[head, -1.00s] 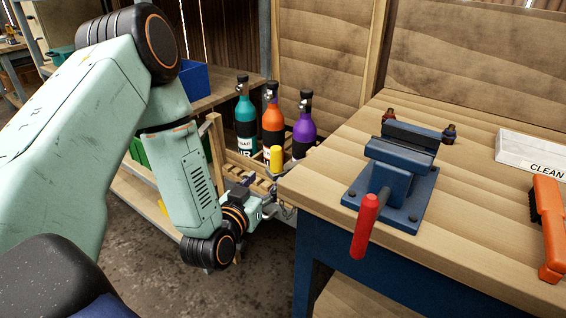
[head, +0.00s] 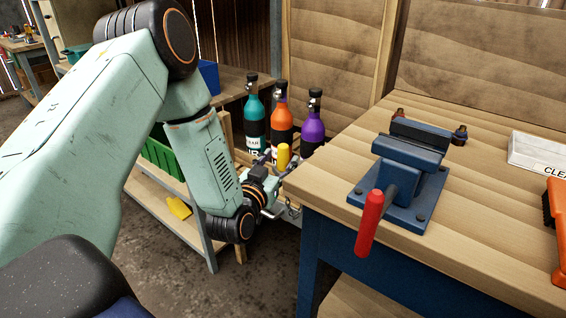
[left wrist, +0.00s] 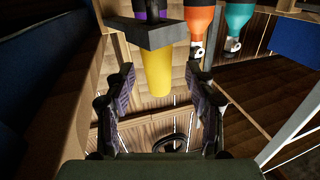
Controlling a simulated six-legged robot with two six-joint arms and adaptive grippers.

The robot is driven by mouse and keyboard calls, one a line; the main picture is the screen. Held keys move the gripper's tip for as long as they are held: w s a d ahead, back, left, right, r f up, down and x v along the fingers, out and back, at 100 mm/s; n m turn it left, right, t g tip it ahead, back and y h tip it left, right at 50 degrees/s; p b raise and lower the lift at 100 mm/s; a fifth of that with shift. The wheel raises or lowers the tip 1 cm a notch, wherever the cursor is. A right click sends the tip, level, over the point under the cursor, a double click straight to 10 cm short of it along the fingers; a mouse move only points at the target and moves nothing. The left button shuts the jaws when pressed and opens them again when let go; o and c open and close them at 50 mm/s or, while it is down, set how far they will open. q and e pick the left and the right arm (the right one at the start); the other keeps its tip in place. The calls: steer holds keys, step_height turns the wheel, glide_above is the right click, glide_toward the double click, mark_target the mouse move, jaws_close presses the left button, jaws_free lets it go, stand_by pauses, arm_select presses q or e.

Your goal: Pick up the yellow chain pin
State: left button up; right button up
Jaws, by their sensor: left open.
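The yellow chain pin (head: 284,156) stands upright beside the near left corner of the wooden workbench, in front of the bottles. In the left wrist view the yellow pin (left wrist: 157,75) shows between my fingertips, below a dark flat bar that crosses it. My left gripper (head: 277,170) is at the pin, its fingers spread. In the left wrist view the left gripper (left wrist: 160,84) is open, with one finger on each side of the pin and gaps visible. I cannot tell how deep the pin sits between them. My right gripper is not in view.
Teal (head: 254,122), orange (head: 281,121) and purple (head: 313,130) bottles stand just behind the pin. The workbench (head: 465,205) with a blue vise (head: 405,165) is close on the right. A shelf with a green crate (head: 163,158) is at left.

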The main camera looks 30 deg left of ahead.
arm_select(q)
steer(key=shift+w, duration=1)
steer(key=shift+w+a, duration=0.15)
steer(key=shift+w, duration=0.1)
steer(key=shift+c, duration=0.4)
jaws_close()
